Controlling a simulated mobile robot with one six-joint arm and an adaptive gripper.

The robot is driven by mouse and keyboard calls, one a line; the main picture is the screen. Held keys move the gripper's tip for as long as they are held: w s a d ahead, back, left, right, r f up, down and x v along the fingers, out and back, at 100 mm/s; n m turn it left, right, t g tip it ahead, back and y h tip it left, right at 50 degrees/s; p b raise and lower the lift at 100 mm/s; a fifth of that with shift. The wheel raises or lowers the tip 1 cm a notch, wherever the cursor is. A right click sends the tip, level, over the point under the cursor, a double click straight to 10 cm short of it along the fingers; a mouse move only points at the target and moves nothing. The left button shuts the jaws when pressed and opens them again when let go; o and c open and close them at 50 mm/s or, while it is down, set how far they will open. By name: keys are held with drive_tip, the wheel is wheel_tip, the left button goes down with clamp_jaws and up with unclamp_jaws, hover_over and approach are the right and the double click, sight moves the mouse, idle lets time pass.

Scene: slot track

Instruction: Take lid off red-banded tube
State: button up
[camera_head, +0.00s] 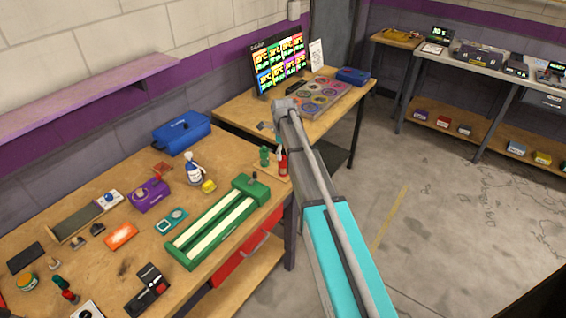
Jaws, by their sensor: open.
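A small upright red tube-like item (282,163) stands at the far right corner of the near bench, partly beside my arm. I cannot make out its band or lid at this size. A similar green one (264,156) stands just left of it. My gripper (270,131) shows only in small part, left of the grey end of my arm, above and slightly behind these two items in the picture. Its jaws are open and appear empty. My arm hides part of the area to the right.
A green slotted track (218,222) lies on the near bench. A spray bottle (193,172) and yellow block (208,186) stand left of the tubes. A blue case (181,132) is behind. Several tools crowd the bench's left. A second bench (349,108) holds a screen (278,64).

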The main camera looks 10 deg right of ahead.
sight(283, 156)
drive_tip(key=f+b, duration=0.3)
drive_tip(key=shift+w+f, duration=0.1)
drive_tip(key=shift+w, duration=0.2)
drive_tip(key=shift+f+b, duration=1)
drive_tip(key=shift+b, duration=0.15)
drive_tip(key=c, duration=0.8)
